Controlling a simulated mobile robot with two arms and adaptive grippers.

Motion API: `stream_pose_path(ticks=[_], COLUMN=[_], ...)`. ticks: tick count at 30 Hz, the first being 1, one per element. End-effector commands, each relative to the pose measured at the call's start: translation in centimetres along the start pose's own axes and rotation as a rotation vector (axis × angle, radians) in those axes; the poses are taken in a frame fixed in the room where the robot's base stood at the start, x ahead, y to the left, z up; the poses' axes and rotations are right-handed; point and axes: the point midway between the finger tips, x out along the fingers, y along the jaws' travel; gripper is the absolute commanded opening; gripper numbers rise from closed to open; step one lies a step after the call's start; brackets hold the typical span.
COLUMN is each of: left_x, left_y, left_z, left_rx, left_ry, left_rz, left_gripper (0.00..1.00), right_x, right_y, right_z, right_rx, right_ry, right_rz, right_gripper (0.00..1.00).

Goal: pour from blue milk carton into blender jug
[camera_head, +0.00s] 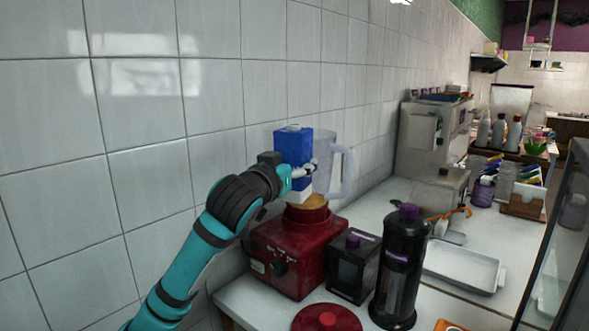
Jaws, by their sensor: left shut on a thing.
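A blue and white milk carton (293,148) is in my left gripper (304,172), which is shut on it. The carton stands about upright, in front of the clear blender jug (336,172) and partly hiding it. The jug sits on a red blender base (290,255), and something tan shows low in it. I cannot tell whether the carton touches the jug, and no stream of milk is visible. My right gripper is not in view.
A red lid (326,318) lies at the counter's front edge. A black box (354,265) and a black canister with a purple top (402,265) stand right of the blender. A white tray (462,268) and a grey machine (430,150) are farther back. The tiled wall is close behind.

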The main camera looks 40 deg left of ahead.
Motion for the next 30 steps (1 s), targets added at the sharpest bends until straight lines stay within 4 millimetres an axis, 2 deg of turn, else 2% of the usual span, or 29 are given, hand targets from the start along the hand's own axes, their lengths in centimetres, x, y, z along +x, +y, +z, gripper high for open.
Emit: stream_pose_path(ticks=[2, 5, 10, 19, 30], left_x=[-0.2, -0.2, -0.2, -0.5, -0.8], left_y=[-1.1, -1.1, -1.1, -1.0, -1.0], left_z=[-1.2, -0.1, -0.3, -1.3, -2.1], left_rx=[0.001, 0.0, 0.0, 0.001, -0.004], left_ry=[0.006, -0.001, -0.012, -0.1, -0.232], left_rz=[-0.029, -0.03, -0.029, -0.029, -0.028], left_gripper=[0.16, 0.16, 0.16, 0.16, 0.16], right_x=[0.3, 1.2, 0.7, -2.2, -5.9], right_y=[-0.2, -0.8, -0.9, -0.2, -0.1], right_z=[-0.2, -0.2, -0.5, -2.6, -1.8], right_rx=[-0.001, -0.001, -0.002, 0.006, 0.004], right_ry=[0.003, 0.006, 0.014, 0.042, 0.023], right_rz=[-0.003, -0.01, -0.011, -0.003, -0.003], right_gripper=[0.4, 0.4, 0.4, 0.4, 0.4])
